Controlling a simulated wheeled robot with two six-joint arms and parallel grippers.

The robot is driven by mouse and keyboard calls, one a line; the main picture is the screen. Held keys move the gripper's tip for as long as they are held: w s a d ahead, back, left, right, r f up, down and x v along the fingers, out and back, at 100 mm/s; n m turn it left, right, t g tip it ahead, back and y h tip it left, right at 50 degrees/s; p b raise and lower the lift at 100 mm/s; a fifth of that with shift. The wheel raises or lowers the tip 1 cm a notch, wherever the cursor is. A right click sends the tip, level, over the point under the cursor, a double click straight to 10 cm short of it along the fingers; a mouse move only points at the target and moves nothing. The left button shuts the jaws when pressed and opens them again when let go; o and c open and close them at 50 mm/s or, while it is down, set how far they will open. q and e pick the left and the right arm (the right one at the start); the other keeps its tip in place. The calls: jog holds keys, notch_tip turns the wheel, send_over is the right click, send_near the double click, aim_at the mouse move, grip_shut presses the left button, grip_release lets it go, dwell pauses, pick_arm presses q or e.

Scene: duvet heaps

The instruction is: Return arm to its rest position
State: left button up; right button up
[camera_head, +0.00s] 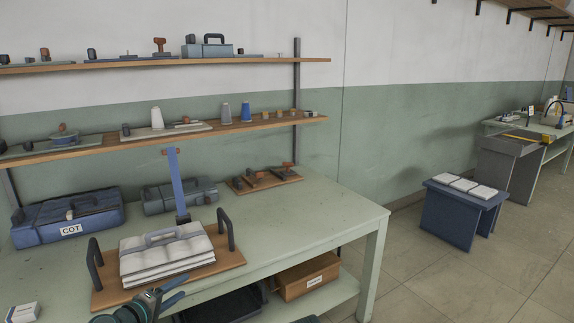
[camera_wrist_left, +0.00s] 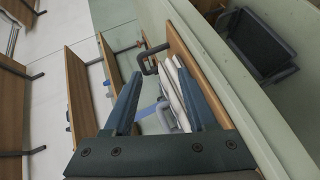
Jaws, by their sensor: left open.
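My left gripper (camera_head: 178,287) comes in at the bottom of the head view, just in front of the wooden tray (camera_head: 232,262) on the green table. Its two fingers are apart with nothing between them. In the left wrist view the same open fingers (camera_wrist_left: 157,72) point toward the tray and the white folded stack (camera_wrist_left: 176,90). The white folded duvet stack (camera_head: 165,255) lies on the tray between two dark upright handles. The gripper appears apart from the stack. My right gripper is not in view.
A blue case marked COT (camera_head: 68,222) stands at the back left of the table. Shelves (camera_head: 160,140) line the wall above. The table's right part (camera_head: 325,215) is clear. A blue stool (camera_head: 455,212) stands at right.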

pick_arm(q)
jog(key=s+d+f+m+g+h+p, duration=0.1)
jog(key=s+d+m+g+p, duration=0.25)
jog(key=d, duration=0.55)
jog(key=s+d+f+m+g+p, duration=0.15)
jog(key=d+m+g+p, duration=0.3)
jog(key=d, duration=0.45)
jog(key=s+d+r+m+g+y+p, duration=0.1)
jog(key=s+d+m+g+y+p, duration=0.1)
jog(key=s, duration=0.4)
jog(key=s+d+r+m+g+y+p, duration=0.2)
jog(key=s+m+g+y+p, duration=0.2)
jog(key=s+m+y+p, duration=0.1)
jog(key=shift+s+d+r+y+p, duration=0.35)
jog(key=shift+s+y+p, duration=0.2)
jog(key=shift+s, duration=0.4)
